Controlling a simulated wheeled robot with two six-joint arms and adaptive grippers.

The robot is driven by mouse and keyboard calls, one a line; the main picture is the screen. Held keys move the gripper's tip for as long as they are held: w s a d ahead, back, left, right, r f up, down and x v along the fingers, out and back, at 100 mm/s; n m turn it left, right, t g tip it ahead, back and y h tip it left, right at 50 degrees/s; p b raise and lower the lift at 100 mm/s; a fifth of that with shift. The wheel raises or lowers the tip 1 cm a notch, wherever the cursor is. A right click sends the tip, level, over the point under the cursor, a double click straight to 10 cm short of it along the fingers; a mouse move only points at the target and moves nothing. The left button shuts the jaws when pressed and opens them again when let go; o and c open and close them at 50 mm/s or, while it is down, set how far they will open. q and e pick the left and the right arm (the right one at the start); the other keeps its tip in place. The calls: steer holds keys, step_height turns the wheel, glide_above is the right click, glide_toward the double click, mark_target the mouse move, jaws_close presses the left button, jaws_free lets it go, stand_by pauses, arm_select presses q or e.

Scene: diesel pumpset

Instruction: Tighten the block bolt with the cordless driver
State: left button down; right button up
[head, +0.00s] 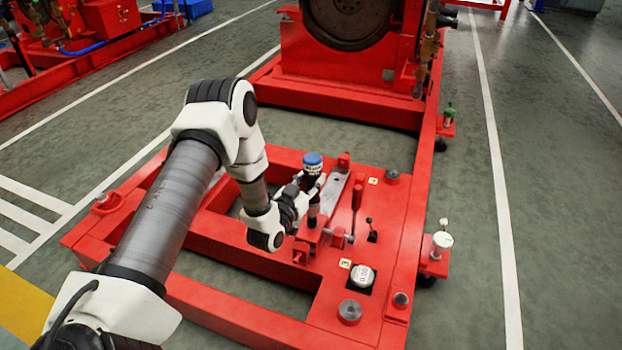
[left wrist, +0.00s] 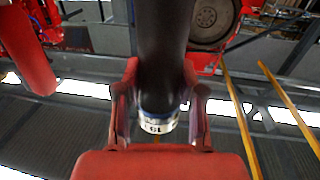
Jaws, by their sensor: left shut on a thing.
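The cordless driver (head: 313,163) stands about upright over the red base frame, with a blue top and a dark body. My left gripper (head: 308,190) is shut around its body from the left side. In the left wrist view the two fingers of the gripper (left wrist: 160,95) flank the dark driver body (left wrist: 162,45), which ends in a pale, marked band. The driver's lower end reaches down to a red block (head: 312,235) on the frame. The block bolt itself cannot be made out, nor whether the driver's tip touches it. My right gripper is not in view.
A grey metal plate (head: 336,193) lies just right of the driver. A white round cap (head: 362,275) and a metal cylinder (head: 349,311) are nearer. The large flywheel (head: 350,15) is behind.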

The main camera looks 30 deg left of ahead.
mark_target(308, 168)
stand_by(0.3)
arm_select(q)
step_height(308, 168, up, 5)
steer(key=p, duration=0.5)
steer(key=shift+r, duration=0.15)
steer(key=shift+d, duration=0.1)
